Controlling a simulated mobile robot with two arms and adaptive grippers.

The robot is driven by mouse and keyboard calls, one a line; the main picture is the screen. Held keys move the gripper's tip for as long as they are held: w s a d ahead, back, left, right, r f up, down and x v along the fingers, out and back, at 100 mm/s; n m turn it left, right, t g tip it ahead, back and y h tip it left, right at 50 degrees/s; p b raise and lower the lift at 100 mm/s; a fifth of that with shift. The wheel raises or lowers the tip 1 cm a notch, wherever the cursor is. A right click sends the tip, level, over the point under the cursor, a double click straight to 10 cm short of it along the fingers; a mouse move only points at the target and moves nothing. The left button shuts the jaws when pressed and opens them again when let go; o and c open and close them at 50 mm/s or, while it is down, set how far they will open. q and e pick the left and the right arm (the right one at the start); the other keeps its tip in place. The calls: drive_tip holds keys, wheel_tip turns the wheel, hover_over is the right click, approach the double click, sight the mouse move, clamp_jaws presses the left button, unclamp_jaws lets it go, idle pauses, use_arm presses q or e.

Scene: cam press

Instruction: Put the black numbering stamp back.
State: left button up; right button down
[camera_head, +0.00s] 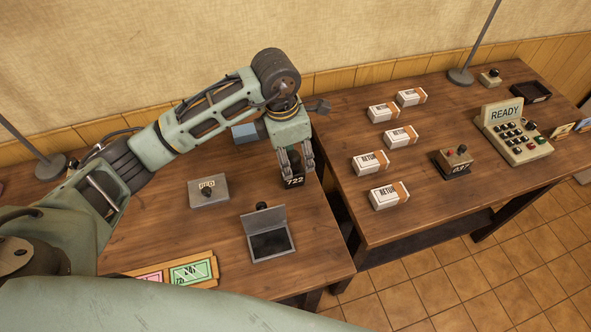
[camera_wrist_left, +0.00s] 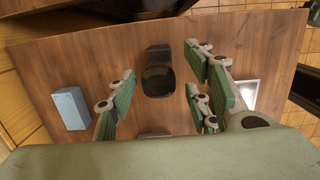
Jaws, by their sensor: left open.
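The black numbering stamp (camera_head: 294,183), with "722" in white on its front, stands on the left table close to its right edge. My left gripper (camera_head: 295,160) is right above it, pointing down, with its fingers apart. In the left wrist view the dark stamp (camera_wrist_left: 158,78) shows between the open, green-padded fingers (camera_wrist_left: 160,95), nearer the top of the picture. I cannot tell whether the fingers touch it; its upper part is hidden by the gripper in the head view. My right gripper is in neither view.
An open ink pad (camera_head: 270,246) and a grey labelled block with a black knob (camera_head: 208,191) stand on the left table. A blue-grey box (camera_head: 243,132) is behind the gripper. The right table holds several white boxes (camera_head: 389,195) and a keypad machine (camera_head: 514,138). A gap separates the tables.

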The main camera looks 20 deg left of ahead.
use_arm(q)
drive_tip(key=r, duration=0.3)
drive_tip(key=r+b, duration=0.1)
drive_tip(key=r, duration=0.1)
drive_tip(key=shift+s+a, duration=0.2)
drive_tip(key=shift+s, duration=0.05)
drive_tip(key=shift+f, duration=0.1)
